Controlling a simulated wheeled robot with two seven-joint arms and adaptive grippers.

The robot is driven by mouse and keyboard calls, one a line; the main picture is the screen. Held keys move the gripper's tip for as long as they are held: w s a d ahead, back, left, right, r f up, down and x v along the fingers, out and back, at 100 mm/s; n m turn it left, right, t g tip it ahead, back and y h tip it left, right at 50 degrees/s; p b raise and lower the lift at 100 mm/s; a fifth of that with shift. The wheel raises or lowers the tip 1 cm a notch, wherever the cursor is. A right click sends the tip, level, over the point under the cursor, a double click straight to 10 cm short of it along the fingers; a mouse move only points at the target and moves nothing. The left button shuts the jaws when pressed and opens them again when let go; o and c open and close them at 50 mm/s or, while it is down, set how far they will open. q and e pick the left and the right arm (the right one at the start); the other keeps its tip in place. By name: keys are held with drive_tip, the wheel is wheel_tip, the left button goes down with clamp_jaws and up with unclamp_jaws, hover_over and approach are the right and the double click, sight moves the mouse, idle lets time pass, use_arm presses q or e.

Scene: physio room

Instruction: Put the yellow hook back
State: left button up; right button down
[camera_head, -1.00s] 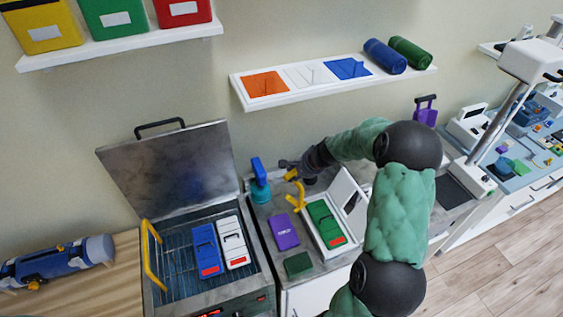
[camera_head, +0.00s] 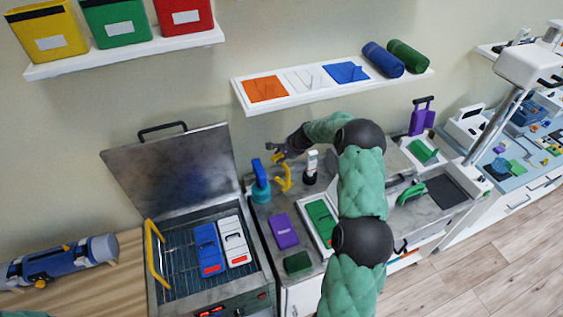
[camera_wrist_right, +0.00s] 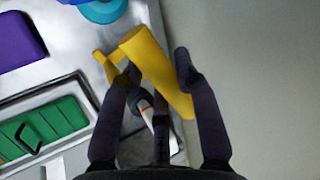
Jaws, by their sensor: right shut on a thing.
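The yellow hook (camera_head: 284,180) is in the grasp of my right gripper (camera_head: 277,150), held near the wall above the back of the grey counter. My left gripper is not in view.
A black stand with a white handle (camera_head: 311,167) is just right of the hook. A purple box (camera_head: 283,231), a green box (camera_head: 320,219) and a dark green block (camera_head: 297,263) lie in front. An open-lidded metal heater (camera_head: 180,292) is left. A wall shelf (camera_head: 330,90) hangs above.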

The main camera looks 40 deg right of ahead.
wheel_tip(320, 180, down, 4)
drive_tip(key=shift+r, duration=0.25)
drive_tip(key=shift+w+d+f, duration=0.1)
drive_tip(key=shift+w+f, duration=0.1)
drive_tip(key=shift+f, duration=0.1)
drive_tip(key=c, duration=0.9)
unclamp_jaws()
drive_tip(key=shift+f, duration=0.1)
drive_tip(key=shift+s+r, duration=0.15)
drive_tip(key=shift+r, duration=0.3)
drive_tip(key=v, duration=1.1)
drive_tip(key=shift+s+r, duration=0.1)
drive_tip(key=shift+s, duration=0.15)
